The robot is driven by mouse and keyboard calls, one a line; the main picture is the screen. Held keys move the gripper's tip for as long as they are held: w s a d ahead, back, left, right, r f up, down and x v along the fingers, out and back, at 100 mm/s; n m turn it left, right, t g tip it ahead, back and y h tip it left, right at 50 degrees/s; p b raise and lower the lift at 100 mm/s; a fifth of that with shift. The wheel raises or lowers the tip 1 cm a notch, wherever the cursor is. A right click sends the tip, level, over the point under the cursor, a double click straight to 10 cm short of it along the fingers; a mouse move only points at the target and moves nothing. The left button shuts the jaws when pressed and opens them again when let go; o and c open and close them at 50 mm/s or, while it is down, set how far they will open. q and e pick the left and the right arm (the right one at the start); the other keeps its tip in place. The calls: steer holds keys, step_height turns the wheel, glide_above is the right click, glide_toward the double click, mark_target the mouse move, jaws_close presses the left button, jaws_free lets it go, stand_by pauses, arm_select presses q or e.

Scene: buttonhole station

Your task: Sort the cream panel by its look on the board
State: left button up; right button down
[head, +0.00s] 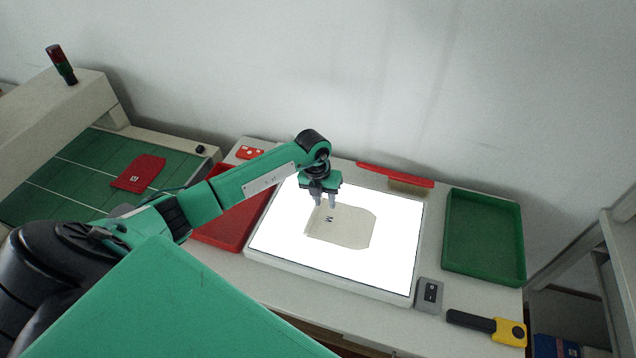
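The cream panel (352,229) lies flat on the lit white board (390,260), with a small dark mark near its left end. My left gripper (325,203) points down over the panel's upper left edge, its two fingers apart. I cannot tell whether the fingertips touch the panel. A red tray (228,222) stands left of the board, partly hidden by my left arm. A green tray (484,238) stands to the right and looks empty. My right gripper does not show.
A red-handled brush (395,177) lies behind the board. A grey switch box (429,294) and a yellow-and-black tool (489,326) lie at the front right. At left, a red panel (138,173) lies on a green machine bed (80,165). A wall closes off the back.

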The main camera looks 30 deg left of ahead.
mark_target(314, 212)
arm_select(q)
steer(key=a+f+b, duration=0.1)
steer(key=f, duration=0.1)
steer(key=a+f+y+b, duration=0.1)
steer(key=f+b, duration=0.1)
steer(key=a+f+y+b, duration=0.1)
steer(key=a+f, duration=0.1)
steer(key=shift+w+g, duration=0.2)
steer(key=shift+g, duration=0.1)
steer(key=shift+r, duration=0.1)
steer(key=shift+a+f+b, duration=0.1)
steer(key=shift+f+b, duration=0.1)
steer(key=shift+b, duration=0.65)
steer(key=shift+f, duration=0.15)
steer(key=shift+f+b, duration=0.65)
steer(key=shift+f, duration=0.25)
